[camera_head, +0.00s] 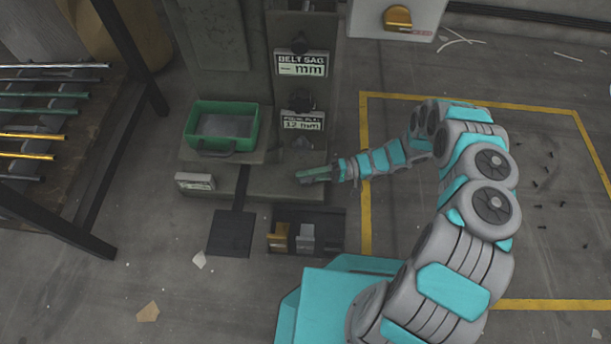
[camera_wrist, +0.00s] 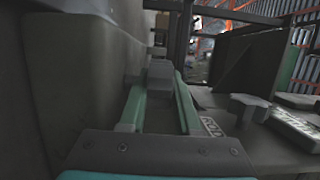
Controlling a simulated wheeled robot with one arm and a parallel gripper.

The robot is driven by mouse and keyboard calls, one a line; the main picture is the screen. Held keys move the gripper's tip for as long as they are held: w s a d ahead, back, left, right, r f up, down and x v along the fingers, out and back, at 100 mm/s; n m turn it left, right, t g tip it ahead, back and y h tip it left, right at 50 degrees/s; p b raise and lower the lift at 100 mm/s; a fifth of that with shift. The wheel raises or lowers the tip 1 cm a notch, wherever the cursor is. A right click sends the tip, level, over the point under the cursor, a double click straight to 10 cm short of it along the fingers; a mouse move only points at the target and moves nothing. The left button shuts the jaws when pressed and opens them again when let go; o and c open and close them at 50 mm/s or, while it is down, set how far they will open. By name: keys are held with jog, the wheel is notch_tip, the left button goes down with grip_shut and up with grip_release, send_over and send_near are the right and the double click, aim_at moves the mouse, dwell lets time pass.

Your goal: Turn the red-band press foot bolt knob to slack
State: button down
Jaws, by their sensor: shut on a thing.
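The press (camera_head: 300,95) stands at the upper middle of the head view, with plates reading "BELT SAG" and "12 mm". No red band is clear on it. My gripper (camera_head: 312,175) is low beside the press base, reaching in from the right. In the wrist view my gripper's (camera_wrist: 158,84) two green fingers are closed around a small grey block-like knob (camera_wrist: 159,70) at their tips. The fingers hide part of the knob's sides. In the head view the gripper hides the knob, and its turned position cannot be told.
A green tray (camera_head: 190,128) sits on the press base. A black floor plate (camera_head: 232,232) and a dark holder (camera_head: 333,219) with gold and grey blocks lie in front. A second grey handle-like piece (camera_wrist: 249,103) stands right of my fingers. A rod rack stands at left.

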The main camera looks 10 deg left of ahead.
jog(key=shift+n+g, duration=0.4)
jog(key=shift+g, duration=0.2)
jog(key=c, duration=0.9)
grip_release()
jog(key=shift+d, duration=0.1)
jog(key=shift+v, duration=3.85)
jog(key=shift+o, duration=0.2)
jog(key=shift+w+r, duration=0.1)
